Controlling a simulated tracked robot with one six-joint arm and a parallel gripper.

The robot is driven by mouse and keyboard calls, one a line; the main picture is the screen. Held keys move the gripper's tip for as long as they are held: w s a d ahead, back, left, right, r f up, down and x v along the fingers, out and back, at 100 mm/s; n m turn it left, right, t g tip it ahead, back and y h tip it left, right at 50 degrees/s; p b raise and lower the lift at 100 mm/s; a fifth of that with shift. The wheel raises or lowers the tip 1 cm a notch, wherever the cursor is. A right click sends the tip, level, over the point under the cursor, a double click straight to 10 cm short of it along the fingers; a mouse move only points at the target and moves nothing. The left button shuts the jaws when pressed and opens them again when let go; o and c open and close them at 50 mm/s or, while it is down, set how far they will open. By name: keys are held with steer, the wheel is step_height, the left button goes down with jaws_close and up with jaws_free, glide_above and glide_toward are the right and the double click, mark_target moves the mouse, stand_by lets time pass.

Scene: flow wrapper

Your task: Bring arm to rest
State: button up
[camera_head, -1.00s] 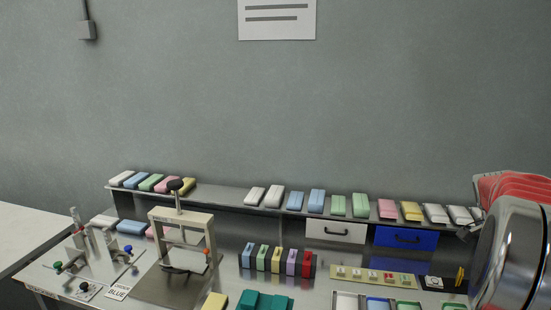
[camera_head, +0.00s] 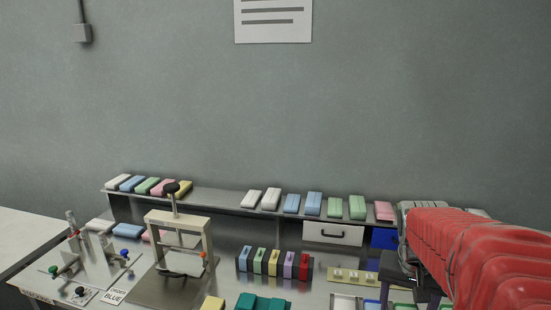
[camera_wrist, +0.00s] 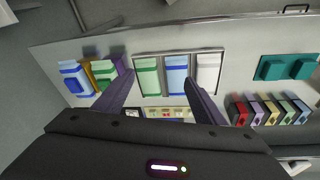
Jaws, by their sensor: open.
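My arm, with its red ribbed sleeve (camera_head: 450,245), reaches in from the right edge in the head view and covers the right part of the bench. My gripper (camera_wrist: 160,100) shows in the wrist view with its two dark fingers spread apart and nothing between the tips. It is over the metal bench (camera_wrist: 225,75), near a tray (camera_wrist: 180,54) holding green, blue and white bars. Whether the fingers touch anything below is hard to tell.
A row of coloured blocks (camera_head: 274,264) stands mid-bench. A press frame (camera_head: 180,240) and a lever fixture (camera_head: 90,255) stand at left. A raised shelf (camera_head: 226,203) with wrapped bars runs along the back. A white drawer (camera_head: 333,233) and blue drawer (camera_head: 384,238) sit under it. Teal blocks (camera_wrist: 287,67) lie beside the tray.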

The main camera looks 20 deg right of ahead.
steer(key=s+a+r+n+t, duration=0.1)
steer(key=a+n, duration=0.1)
steer(key=a, duration=0.6)
steer(key=s+a+r+n+t+y, duration=0.1)
steer(key=s+a+n+t, duration=0.1)
steer(key=a, duration=0.6)
steer(key=s+a+r+n+t+y, duration=0.1)
steer(key=a+n, duration=0.3)
steer(key=a, duration=0.5)
steer(key=shift+s+r, duration=0.45)
steer(key=shift+s, duration=0.2)
steer(key=shift+c, duration=0.3)
